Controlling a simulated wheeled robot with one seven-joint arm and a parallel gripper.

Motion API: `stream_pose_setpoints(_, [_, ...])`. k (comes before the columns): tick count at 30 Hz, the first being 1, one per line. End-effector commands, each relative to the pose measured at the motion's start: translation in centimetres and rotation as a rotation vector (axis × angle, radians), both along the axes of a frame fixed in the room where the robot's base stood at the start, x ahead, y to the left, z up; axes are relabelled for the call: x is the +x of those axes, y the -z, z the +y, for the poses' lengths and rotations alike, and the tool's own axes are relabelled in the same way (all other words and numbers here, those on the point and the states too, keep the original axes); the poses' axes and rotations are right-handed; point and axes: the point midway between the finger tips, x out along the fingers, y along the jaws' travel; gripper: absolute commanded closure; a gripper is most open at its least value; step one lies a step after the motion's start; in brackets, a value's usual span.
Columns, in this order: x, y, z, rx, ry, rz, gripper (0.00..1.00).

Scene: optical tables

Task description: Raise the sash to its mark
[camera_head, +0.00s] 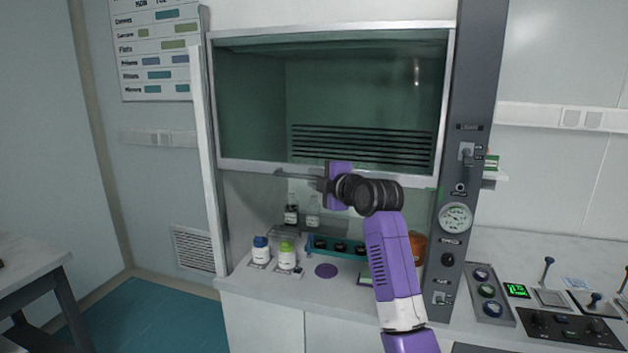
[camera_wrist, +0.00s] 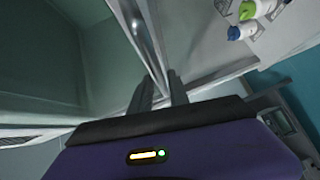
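The sash is a framed greenish glass panel (camera_head: 350,95) in the fume hood. Its pale bottom rail (camera_head: 250,166) hangs above the bench with an opening below. My gripper (camera_head: 297,176) is at this rail, fingers pointing left, near the middle of the sash. In the wrist view my two fingers (camera_wrist: 163,88) stand a little apart, and the pale rail (camera_wrist: 141,45) runs down toward the gap between them. Whether they clamp it is hidden. A small green line (camera_head: 431,187) shows near the right post; I cannot tell whether it is the sash's mark.
Under the sash are a blue-capped bottle (camera_head: 260,250), a green-capped bottle (camera_head: 287,256), a teal rack (camera_head: 336,247) and an orange container (camera_head: 417,247). The right post carries a round gauge (camera_head: 456,218). Control boxes (camera_head: 570,328) stand at the right. Open floor (camera_head: 150,310) lies at left.

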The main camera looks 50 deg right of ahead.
Motion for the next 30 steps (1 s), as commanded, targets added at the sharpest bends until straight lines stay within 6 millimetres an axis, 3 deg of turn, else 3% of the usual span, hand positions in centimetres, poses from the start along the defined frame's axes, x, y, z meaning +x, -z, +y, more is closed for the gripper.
stream_pose_setpoints(13, [-5.7,-0.8,2.6,-0.001,0.0,-0.003,0.78])
stream_pose_setpoints(30, [-6.2,-1.0,2.8,0.0,0.0,-0.001,0.78])
